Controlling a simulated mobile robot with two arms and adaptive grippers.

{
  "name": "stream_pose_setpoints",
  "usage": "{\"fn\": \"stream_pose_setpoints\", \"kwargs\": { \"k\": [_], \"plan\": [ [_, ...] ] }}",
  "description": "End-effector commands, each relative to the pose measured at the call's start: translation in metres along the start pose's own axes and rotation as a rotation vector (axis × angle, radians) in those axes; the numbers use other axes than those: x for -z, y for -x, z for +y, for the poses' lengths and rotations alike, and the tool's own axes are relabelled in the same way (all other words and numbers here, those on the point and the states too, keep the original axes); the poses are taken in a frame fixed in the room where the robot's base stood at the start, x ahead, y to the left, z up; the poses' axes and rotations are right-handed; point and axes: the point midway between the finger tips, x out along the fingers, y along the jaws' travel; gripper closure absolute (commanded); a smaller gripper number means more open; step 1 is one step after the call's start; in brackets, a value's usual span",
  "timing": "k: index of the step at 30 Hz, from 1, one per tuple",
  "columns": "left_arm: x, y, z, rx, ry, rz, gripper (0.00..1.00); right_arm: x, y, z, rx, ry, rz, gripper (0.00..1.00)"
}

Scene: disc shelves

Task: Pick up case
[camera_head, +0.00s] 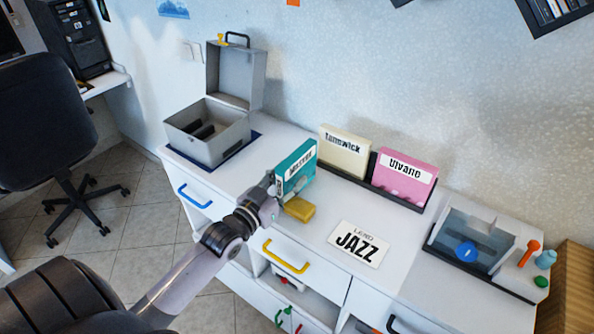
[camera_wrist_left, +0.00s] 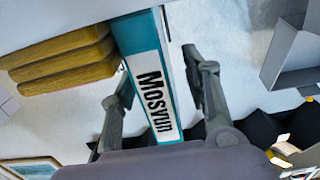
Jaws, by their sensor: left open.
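A teal case (camera_head: 296,168) with a white label stands upright on the white cabinet top. My left gripper (camera_head: 273,188) is at the near left end of this case. In the left wrist view its fingers (camera_wrist_left: 158,62) are open, one on each side of the case. Whether either finger touches it I cannot tell. A cream case (camera_head: 343,156) and a pink case (camera_head: 403,182) stand in a dark rack behind, to the right. My right gripper is not in view.
A yellow block (camera_head: 299,209) lies close beside the teal case. An open grey box (camera_head: 210,137) stands at the left. A "Lend Jazz" card (camera_head: 358,244) lies in front of the rack. A clear-lidded box (camera_head: 470,241) stands at the right.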

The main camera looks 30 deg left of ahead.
Motion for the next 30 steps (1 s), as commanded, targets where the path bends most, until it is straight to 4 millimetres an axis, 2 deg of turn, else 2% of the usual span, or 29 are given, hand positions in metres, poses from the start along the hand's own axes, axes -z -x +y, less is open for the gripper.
{"fn": "stream_pose_setpoints", "kwargs": {
  "k": [3, 11, 30],
  "plan": [
    [0.0004, -0.0103, 0.0001, 0.000, 0.001, 0.000, 0.57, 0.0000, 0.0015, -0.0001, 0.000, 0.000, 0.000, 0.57],
    [-0.0003, -0.0116, 0.0005, 0.000, 0.000, 0.000, 0.57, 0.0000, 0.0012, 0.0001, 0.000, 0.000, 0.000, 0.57],
    [-0.0003, -0.0113, 0.0004, 0.000, 0.000, 0.000, 1.00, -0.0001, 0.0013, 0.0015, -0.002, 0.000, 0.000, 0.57]
  ]
}}
